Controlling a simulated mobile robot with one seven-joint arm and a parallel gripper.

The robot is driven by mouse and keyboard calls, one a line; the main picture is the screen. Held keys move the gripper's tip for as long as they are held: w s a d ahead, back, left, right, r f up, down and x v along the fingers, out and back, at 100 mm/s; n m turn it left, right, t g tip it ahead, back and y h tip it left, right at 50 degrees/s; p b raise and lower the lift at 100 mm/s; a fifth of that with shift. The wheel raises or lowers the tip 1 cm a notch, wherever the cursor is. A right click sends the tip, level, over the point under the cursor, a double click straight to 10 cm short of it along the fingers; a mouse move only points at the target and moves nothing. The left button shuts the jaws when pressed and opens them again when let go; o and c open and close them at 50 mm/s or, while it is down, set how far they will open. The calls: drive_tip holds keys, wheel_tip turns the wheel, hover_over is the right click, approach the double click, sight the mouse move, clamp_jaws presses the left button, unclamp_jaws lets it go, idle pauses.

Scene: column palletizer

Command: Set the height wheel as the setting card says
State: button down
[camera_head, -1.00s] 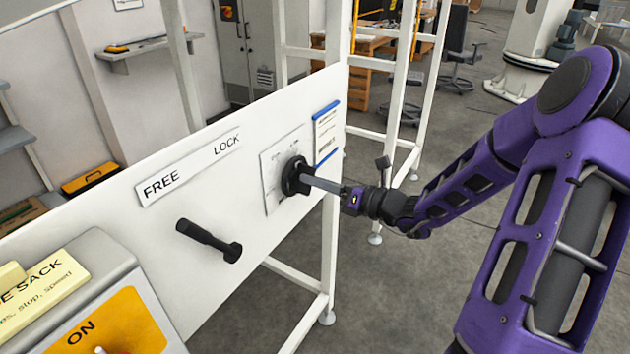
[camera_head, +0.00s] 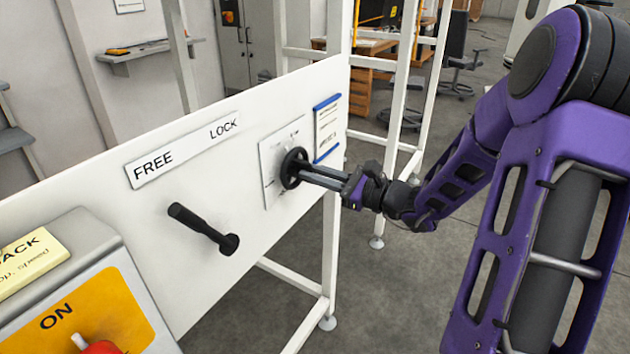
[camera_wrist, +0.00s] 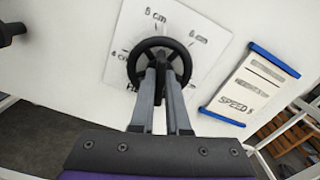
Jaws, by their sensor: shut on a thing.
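The black height wheel (camera_head: 292,168) is mounted on a white scale plate (camera_head: 268,176) on the white panel. In the wrist view the wheel (camera_wrist: 140,66) stands in front of the plate (camera_wrist: 205,22), which bears several cm marks; "8 cm" at upper left and "6 cm" at upper right look most legible. My gripper (camera_head: 308,172) reaches the wheel from the right and is shut on it. In the wrist view my fingertips (camera_wrist: 161,62) lie at the wheel's middle and hide part of it. The pointer cannot be made out. A card with blue edges (camera_head: 327,128) hangs right of the wheel; its wrist-view text (camera_wrist: 247,85) seems to read "SPEED".
A black lever (camera_head: 203,229) sticks out of the panel left of the wheel, under a FREE/LOCK label (camera_head: 183,150). A grey box with a yellow ON plate (camera_head: 75,318) and red switch (camera_head: 98,346) stands at lower left. White frame posts (camera_head: 331,240) stand beside the panel.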

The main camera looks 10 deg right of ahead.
drive_tip(key=shift+f+n+b, duration=0.1)
drive_tip(key=shift+n+b, duration=0.6)
drive_tip(key=shift+n, duration=0.2)
drive_tip(key=c, duration=0.9)
unclamp_jaws()
drive_tip(key=shift+s, duration=0.1)
drive_tip(key=v, duration=1.7)
drive_tip(key=shift+p, duration=0.35)
drive_tip(key=shift+s+d+n, duration=0.1)
drive_tip(key=shift+n, duration=0.2)
